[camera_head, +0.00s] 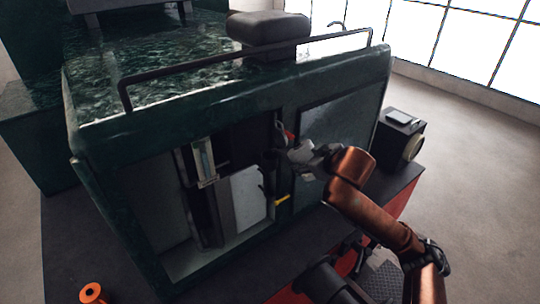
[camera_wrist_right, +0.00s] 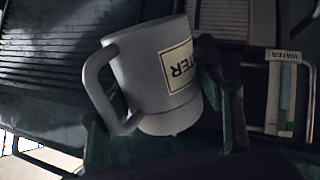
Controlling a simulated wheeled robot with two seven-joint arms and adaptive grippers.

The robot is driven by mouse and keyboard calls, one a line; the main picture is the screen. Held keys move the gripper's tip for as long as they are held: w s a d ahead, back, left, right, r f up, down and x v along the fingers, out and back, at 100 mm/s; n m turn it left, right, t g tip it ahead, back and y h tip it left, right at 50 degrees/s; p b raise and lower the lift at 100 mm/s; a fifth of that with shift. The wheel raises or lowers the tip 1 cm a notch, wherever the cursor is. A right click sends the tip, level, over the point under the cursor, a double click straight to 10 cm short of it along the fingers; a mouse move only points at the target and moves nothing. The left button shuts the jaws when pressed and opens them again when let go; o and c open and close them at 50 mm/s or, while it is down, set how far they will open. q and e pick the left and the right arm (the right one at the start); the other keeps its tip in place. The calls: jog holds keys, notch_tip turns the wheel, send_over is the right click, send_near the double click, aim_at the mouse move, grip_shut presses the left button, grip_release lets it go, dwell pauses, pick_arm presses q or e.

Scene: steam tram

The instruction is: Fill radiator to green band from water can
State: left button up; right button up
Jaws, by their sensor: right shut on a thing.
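The grey water can (camera_wrist_right: 140,70) fills the middle of the right wrist view, with its handle at left and a cream label lettered upside down. My right gripper (camera_head: 290,152) is at the open side of the dark green body; in the right wrist view its dark fingers flank the can, and it is shut on it. I cannot tell the can's tilt, and its inside is hidden. A sight gauge (camera_head: 204,160) stands inside the opening, left of the gripper; it also shows, labelled WATER, in the right wrist view (camera_wrist_right: 283,95). Its level and the radiator's filler are unclear. My left gripper is out of view.
The green body (camera_head: 110,140) has a black rail (camera_head: 240,62) along its top edge and a black seat-like block (camera_head: 268,27). A yellow handle (camera_head: 283,200) is below the gripper. A black box (camera_head: 398,132) stands at right. Open floor lies beyond.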

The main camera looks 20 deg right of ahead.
jog(key=shift+r, duration=0.25)
dwell(0.4)
jog(key=shift+w+r+g+h, duration=0.1)
jog(key=shift+r+g+h, duration=0.2)
jog(key=shift+r, duration=0.1)
jog(key=shift+a, duration=0.1)
jog(key=shift+f, duration=0.15)
dwell(0.5)
jog(key=shift+f+b, duration=0.25)
jog(key=shift+b, duration=0.3)
jog(key=shift+r, duration=0.15)
dwell(0.4)
jog(key=shift+r+p, duration=0.55)
jog(key=shift+p, duration=0.05)
jog(key=shift+a, duration=0.1)
